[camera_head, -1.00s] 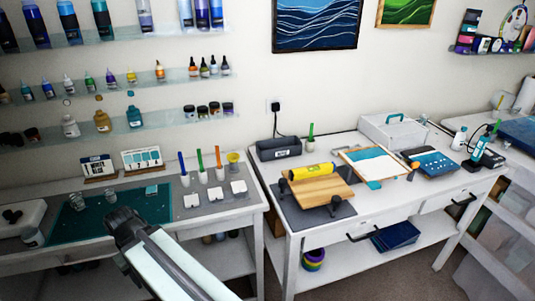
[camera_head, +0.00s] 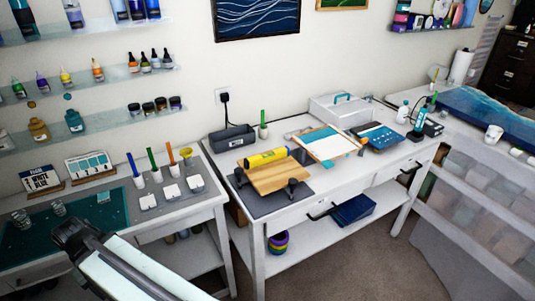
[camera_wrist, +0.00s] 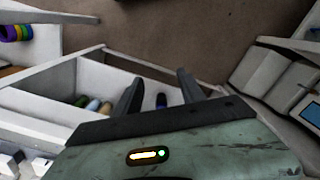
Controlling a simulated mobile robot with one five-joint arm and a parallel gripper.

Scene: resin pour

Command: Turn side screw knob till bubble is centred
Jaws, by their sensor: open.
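A wooden board (camera_head: 275,179) lies on a dark mat (camera_head: 270,203) on the middle table. A yellow level (camera_head: 266,158) rests along its back edge; its bubble is too small to make out. A dark knob (camera_head: 292,184) stands at the board's front right corner, and another dark knob (camera_head: 240,175) shows at its left side. My gripper (camera_head: 70,232) is at the lower left in the head view, well apart from the board. In the wrist view its two fingers (camera_wrist: 160,85) are spread and empty above a shelf with bottles.
The left table holds a teal mat (camera_head: 75,221), small cups and coloured sticks. A framed panel (camera_head: 325,144), a blue tray (camera_head: 378,137) and a dark box (camera_head: 232,138) stand near the board. The floor (camera_head: 340,255) is clear in front.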

